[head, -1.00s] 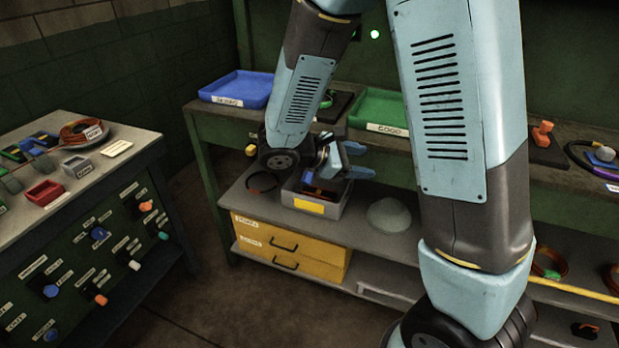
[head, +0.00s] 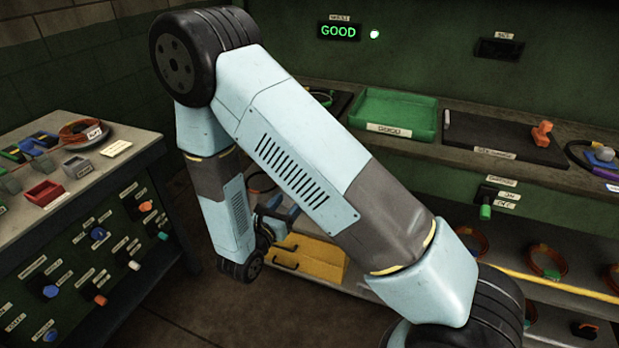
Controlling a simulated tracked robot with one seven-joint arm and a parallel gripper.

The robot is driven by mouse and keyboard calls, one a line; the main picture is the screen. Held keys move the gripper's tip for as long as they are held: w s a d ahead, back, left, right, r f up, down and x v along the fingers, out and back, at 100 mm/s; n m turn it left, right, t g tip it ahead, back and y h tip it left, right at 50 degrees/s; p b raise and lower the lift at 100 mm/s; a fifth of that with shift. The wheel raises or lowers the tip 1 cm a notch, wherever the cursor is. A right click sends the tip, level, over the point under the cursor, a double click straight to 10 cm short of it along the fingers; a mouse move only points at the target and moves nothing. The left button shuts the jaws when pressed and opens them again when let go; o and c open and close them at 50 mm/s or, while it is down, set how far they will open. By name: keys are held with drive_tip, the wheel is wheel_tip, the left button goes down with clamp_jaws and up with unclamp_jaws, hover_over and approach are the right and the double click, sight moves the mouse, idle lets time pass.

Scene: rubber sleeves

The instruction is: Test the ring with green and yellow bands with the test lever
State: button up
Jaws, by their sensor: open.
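My gripper (head: 277,218) is open and low, in front of the lower shelf, with its blue fingers partly behind my own arm. I see nothing between the fingers. A lit display (head: 339,31) on the back wall reads GOOD. I cannot pick out the ring with green and yellow bands; several rings show, including one orange ring with a green part (head: 550,262) on the right lower shelf.
A green tray (head: 394,96) stands on the bench, left of the dark plate. Yellow drawers (head: 320,262) sit below my gripper. The left bench (head: 140,135) holds small bins and a coiled ring (head: 80,130). The floor between the benches is clear.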

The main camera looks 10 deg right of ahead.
drive_tip(key=x, duration=1.3)
drive_tip(key=shift+w+d, duration=0.2)
drive_tip(key=shift+w, duration=0.15)
clamp_jaws()
